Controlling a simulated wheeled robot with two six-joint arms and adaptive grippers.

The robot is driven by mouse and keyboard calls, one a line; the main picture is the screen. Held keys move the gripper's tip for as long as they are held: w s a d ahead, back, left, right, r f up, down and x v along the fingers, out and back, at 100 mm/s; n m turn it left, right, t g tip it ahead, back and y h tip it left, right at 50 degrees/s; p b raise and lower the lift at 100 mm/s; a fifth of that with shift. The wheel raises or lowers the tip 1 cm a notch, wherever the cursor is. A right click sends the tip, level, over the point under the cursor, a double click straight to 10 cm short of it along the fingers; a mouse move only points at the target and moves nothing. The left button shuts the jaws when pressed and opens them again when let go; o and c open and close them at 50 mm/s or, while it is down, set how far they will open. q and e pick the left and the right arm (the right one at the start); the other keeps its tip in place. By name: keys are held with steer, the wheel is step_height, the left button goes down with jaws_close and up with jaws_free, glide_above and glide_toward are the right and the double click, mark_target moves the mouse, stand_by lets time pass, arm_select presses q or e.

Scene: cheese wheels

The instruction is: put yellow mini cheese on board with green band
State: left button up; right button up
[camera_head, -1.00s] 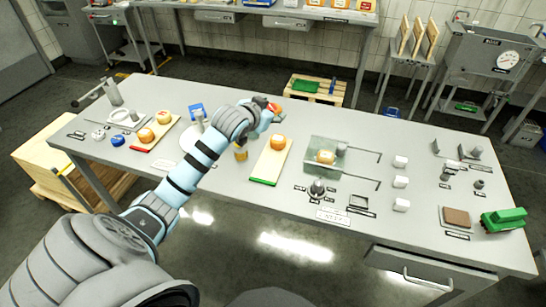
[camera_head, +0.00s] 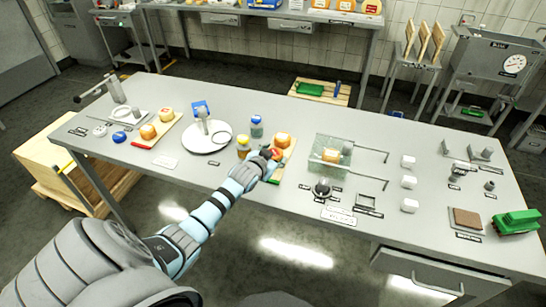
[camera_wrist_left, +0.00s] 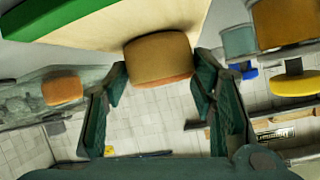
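My left gripper (camera_head: 270,153) is low over the near half of the board with the green band (camera_head: 274,180). Its dark fingers are on both sides of an orange-yellow mini cheese, which fills the gap between the fingertips in the left wrist view (camera_wrist_left: 158,58). The cheese's underside is near the board's cream surface (camera_wrist_left: 90,35); I cannot tell whether they touch. Another orange cheese (camera_head: 283,139) stands at the board's far end, just beyond my gripper. The left wrist view is upside down, with the green band at its top left. My right gripper is not in view.
A yellow-lidded jar (camera_head: 243,148) and a blue-lidded jar (camera_head: 257,127) stand close to the left of the board. A glass tank (camera_head: 322,170) with a cheese is to the right. A red-banded board (camera_head: 146,142) with two cheeses is at the far left.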

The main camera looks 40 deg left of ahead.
arm_select(q)
steer(key=o, duration=0.4)
steer(key=shift+o, duration=0.2)
steer(key=p+v, duration=0.3)
steer(key=v, duration=0.9)
steer(key=shift+p, duration=0.3)
